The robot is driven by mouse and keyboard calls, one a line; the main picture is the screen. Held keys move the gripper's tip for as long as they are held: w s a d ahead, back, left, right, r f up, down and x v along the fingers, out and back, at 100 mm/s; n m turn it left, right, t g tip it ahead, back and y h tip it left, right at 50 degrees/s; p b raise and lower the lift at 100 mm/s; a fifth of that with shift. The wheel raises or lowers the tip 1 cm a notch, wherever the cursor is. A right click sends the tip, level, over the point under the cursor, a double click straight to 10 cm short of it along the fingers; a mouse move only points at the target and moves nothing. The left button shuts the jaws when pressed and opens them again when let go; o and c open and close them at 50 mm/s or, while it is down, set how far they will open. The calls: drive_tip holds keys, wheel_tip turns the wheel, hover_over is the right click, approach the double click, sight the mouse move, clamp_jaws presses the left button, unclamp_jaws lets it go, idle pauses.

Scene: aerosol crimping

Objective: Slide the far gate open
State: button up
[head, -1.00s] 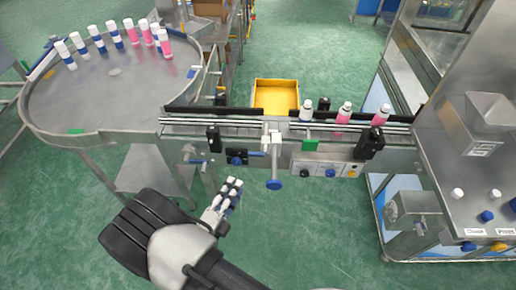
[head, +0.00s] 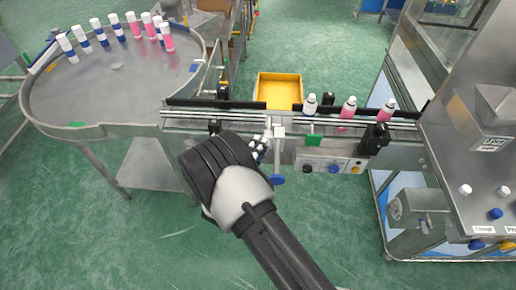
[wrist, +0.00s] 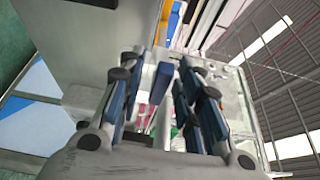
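A pale metal bracket (head: 275,128) with a blue round knob (head: 278,180) stands across the front rail of the conveyor. I cannot tell for certain which part is the far gate. My gripper (head: 261,150) is just left of the bracket at the conveyor's front, partly hidden by my wrist. In the wrist view my gripper (wrist: 160,100) has its blue-grey fingers apart. A blue piece (wrist: 160,82) shows in the gap between them, with no clear contact.
White-capped bottles (head: 348,106) stand on the conveyor (head: 230,118) right of the bracket. A round table (head: 100,95) with more bottles is at left. A yellow bin (head: 278,91) lies behind the conveyor. A steel machine (head: 465,150) is at right. Floor in front is clear.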

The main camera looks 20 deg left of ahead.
clamp_jaws()
idle(0.3)
idle(0.5)
